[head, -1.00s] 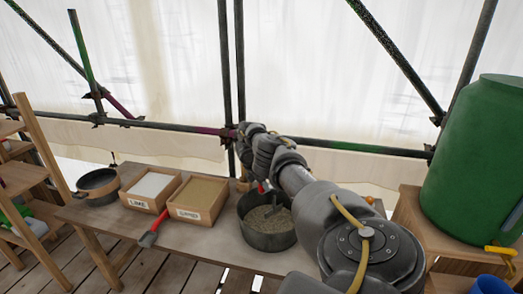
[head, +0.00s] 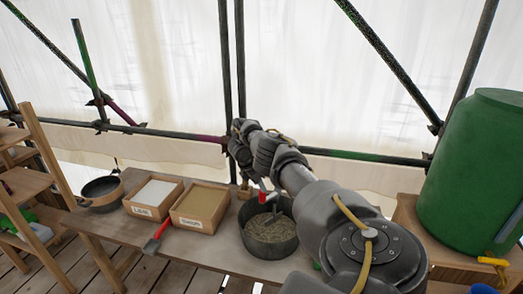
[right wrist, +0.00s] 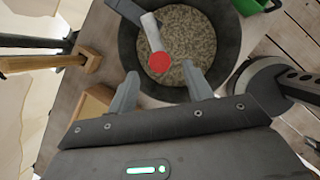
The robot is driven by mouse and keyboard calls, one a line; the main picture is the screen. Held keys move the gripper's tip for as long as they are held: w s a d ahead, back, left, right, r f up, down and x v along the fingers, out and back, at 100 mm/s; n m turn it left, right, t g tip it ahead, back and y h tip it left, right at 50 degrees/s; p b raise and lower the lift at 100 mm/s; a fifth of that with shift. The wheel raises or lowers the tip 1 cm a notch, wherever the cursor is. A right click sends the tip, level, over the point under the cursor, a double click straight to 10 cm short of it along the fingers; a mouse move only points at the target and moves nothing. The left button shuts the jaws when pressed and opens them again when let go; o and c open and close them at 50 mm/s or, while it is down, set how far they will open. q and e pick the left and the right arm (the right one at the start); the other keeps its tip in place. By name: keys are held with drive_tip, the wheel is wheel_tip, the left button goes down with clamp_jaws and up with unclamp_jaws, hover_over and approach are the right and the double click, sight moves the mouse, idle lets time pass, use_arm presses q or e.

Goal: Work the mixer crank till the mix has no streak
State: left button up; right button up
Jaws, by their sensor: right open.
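The mixer is a round dark tub (head: 270,243) on the bench, holding grainy grey-beige mix (right wrist: 190,38). A grey crank (right wrist: 152,32) reaches over the mix and ends in a red knob (right wrist: 158,62), which also shows in the head view (head: 263,197). My right gripper (right wrist: 159,84) is open above the tub, its fingers on either side of the knob's near edge, not closed on it. The mix looks evenly speckled where it shows; the crank and tub wall hide part of it. My left gripper is out of view.
Left of the tub stand a sand box (head: 201,206), a lime box (head: 153,196) and a dark pan (head: 102,190). A red-handled tool (head: 157,236) lies at the bench's front edge. A green barrel (head: 474,175) stands right. Scaffold poles run behind.

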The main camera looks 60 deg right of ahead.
use_arm(q)
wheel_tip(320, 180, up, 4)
drive_tip(key=p, duration=0.2)
drive_tip(key=shift+p, duration=0.3)
use_arm(e)
drive_tip(key=v, duration=0.3)
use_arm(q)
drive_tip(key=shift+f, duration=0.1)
use_arm(e)
drive_tip(key=shift+w+a, duration=0.1)
